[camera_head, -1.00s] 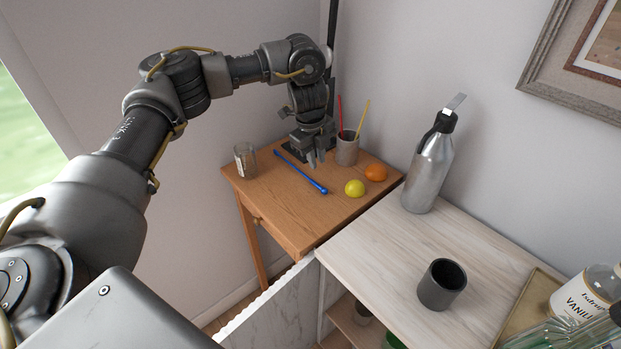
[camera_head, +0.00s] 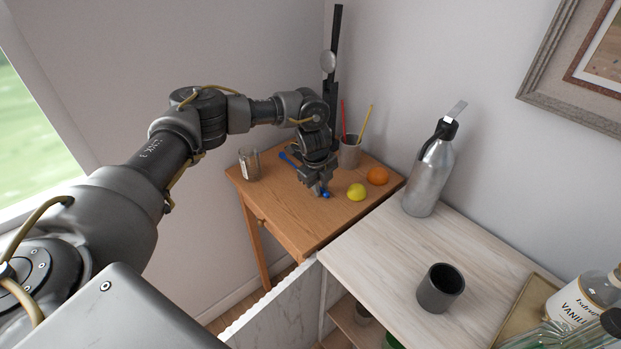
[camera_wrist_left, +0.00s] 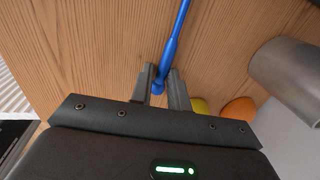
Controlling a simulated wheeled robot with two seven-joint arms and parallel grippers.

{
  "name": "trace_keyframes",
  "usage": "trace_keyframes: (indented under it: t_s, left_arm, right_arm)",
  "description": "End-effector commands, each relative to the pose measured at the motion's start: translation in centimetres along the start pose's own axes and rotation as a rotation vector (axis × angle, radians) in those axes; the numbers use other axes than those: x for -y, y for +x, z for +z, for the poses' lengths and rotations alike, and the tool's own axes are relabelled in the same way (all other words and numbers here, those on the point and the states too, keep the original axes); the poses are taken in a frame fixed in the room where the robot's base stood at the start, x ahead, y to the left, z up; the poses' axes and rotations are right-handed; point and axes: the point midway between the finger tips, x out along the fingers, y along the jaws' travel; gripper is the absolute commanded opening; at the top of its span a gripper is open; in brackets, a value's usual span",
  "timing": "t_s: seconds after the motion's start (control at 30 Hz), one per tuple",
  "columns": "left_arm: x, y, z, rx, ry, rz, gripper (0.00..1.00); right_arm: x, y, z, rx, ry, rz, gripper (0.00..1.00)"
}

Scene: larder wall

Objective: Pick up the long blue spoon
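The long blue spoon (camera_head: 287,158) lies slantwise on the small wooden table, partly hidden behind my left gripper in the head view. My left gripper (camera_head: 321,192) is down at its near end, and the blue tip shows just beside the fingers. In the left wrist view the spoon (camera_wrist_left: 180,25) runs between the two fingers of the gripper (camera_wrist_left: 162,78). The fingers are close together and the spoon fills the narrow gap, so they look shut on it. The spoon shows no clear lift from the table. My right gripper is not in view.
On the wooden table (camera_head: 292,225) stand a glass jar (camera_head: 249,164) and a grey cup (camera_head: 349,155) with red and yellow sticks. A lemon (camera_head: 357,192) and an orange (camera_head: 378,176) lie close right of my gripper. A bottle (camera_head: 428,175) and dark cup (camera_head: 440,288) stand on the pale counter.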

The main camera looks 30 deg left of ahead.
Motion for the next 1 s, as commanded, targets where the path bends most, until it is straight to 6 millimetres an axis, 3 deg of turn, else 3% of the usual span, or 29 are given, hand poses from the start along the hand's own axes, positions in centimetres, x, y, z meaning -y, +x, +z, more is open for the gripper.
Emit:
trace_keyframes:
  t_s: [0.2,0.33,0.8,1.0]
  left_arm:
    - [0.0,0.1,0.0,0.000,0.001,-0.001,0.16]
    - [0.0,0.0,0.0,0.000,0.000,-0.001,0.00]
    - [0.1,-0.1,0.0,0.000,0.001,-0.002,0.00]
    - [0.3,-1.4,0.0,0.000,0.002,-0.005,0.00]
  right_arm:
    - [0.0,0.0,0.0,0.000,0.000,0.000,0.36]
    - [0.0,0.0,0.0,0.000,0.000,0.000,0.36]
    - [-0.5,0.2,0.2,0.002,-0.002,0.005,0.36]
    - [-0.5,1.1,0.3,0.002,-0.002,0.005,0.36]
